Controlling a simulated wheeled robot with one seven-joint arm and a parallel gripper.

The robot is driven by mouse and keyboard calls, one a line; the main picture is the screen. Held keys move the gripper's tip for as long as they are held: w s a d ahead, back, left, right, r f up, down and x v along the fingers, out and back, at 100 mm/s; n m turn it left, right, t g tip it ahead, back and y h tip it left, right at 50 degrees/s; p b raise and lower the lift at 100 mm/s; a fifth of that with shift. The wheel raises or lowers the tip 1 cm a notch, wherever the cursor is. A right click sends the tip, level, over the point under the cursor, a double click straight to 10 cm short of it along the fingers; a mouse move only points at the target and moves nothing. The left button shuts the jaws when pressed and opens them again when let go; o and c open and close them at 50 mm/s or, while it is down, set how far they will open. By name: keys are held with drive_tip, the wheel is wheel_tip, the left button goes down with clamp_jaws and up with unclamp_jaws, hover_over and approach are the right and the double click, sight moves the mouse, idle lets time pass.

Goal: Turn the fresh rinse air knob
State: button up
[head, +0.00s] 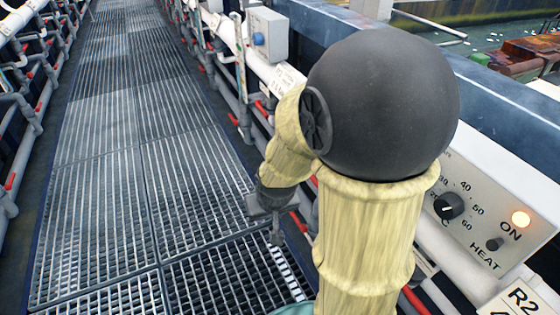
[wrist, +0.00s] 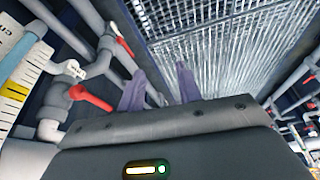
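My gripper (head: 276,232) hangs low above the grated walkway, beside the pipework, in the head view. In the wrist view its two fingers (wrist: 160,88) stand apart with nothing visible between them. No knob is readable as the fresh rinse air knob. Red valve handles sit on the grey pipes: in the wrist view one red handle (wrist: 91,97) is left of the fingers and a smaller red handle (wrist: 123,47) is above them. The fingers appear apart from both. My arm hides part of the pipes.
A control panel (head: 513,192) at right has a black dial (head: 449,206), a HEAT switch (head: 493,243) and a lit ON lamp (head: 521,218). A grey box (head: 268,29) with a blue knob (head: 258,39) stands farther along. The grated walkway (head: 110,150) is clear.

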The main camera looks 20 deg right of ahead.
drive_tip(key=s+a+r+n+g, duration=0.1)
drive_tip(key=s+a, duration=0.1)
drive_tip(key=s, duration=0.3)
drive_tip(key=w+d+f+m+t+h+p, duration=0.15)
drive_tip(key=w+d+f, duration=0.25)
drive_tip(key=w, duration=0.5)
drive_tip(key=w+d+f+m+t+h+p, duration=0.1)
drive_tip(key=w+d+f+m+p, duration=0.3)
drive_tip(key=w, duration=0.5)
drive_tip(key=w+d+f+n+t+y+p, duration=0.2)
drive_tip(key=w+d+f+n+t, duration=0.1)
drive_tip(key=d+f+t, duration=0.35)
drive_tip(key=w+d+f+n+t+y+p, duration=0.2)
drive_tip(key=d+f+n+t, duration=0.1)
drive_tip(key=d+f+t, duration=0.35)
drive_tip(key=shift+g+h, duration=0.25)
drive_tip(key=w+b, duration=0.2)
drive_tip(key=w, duration=0.6)
drive_tip(key=w+b, duration=0.2)
drive_tip(key=w, duration=0.6)
drive_tip(key=shift+w+a+r, duration=0.15)
drive_tip(key=shift+a+r, duration=0.05)
drive_tip(key=shift+w+r+b, duration=0.1)
drive_tip(key=shift+w+b, duration=0.3)
drive_tip(key=shift+w, duration=0.25)
